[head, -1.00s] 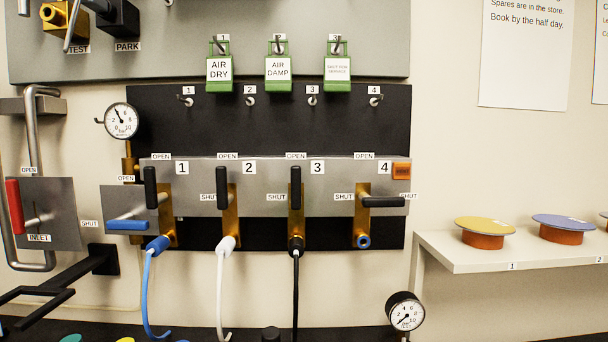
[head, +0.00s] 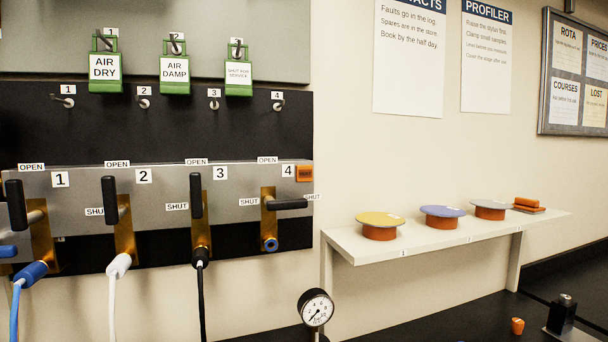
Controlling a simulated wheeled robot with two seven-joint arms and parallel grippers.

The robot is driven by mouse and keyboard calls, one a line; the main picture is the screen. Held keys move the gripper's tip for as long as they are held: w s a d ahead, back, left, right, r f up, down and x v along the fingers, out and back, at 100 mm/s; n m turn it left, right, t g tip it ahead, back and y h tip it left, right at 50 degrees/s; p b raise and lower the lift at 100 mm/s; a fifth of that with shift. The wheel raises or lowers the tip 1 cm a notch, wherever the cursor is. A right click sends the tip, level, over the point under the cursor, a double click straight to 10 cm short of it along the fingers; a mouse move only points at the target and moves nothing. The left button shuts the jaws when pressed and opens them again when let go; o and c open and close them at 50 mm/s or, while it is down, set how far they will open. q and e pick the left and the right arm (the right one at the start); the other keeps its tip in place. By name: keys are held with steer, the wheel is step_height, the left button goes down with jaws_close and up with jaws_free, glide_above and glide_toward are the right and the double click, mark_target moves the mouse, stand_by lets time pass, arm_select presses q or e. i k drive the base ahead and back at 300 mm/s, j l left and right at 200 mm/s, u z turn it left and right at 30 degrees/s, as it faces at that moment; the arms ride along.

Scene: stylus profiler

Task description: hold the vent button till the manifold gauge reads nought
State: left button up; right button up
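The grey manifold panel (head: 240,186) is at the left, with valves numbered 1 to 4. The black handles of valve 1 (head: 16,204), valve 2 (head: 110,200) and valve 3 (head: 196,195) stand upright by their OPEN labels. The handle of valve 4 (head: 287,204) lies level by SHUT. A small orange square (head: 305,173) sits at the panel's right end; its marking is too small to read, so I cannot tell if it is the vent button. The gauge on the manifold's left side is out of view. Neither gripper is in view.
A round gauge (head: 316,308) stands low in front. Blue (head: 30,275), white (head: 119,264) and black (head: 200,257) hoses hang from valves 1 to 3. A wall shelf (head: 350,250) holds discs on orange bases. A dark bench (head: 430,320) runs below it.

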mark_target(304, 174)
steer(key=u, duration=1)
steer(key=k+l, duration=0.25)
steer(key=l, duration=0.15)
steer(key=k+l, duration=0.2)
steer(key=l, duration=0.2)
steer(key=k+l, duration=0.25)
steer(key=l, duration=0.15)
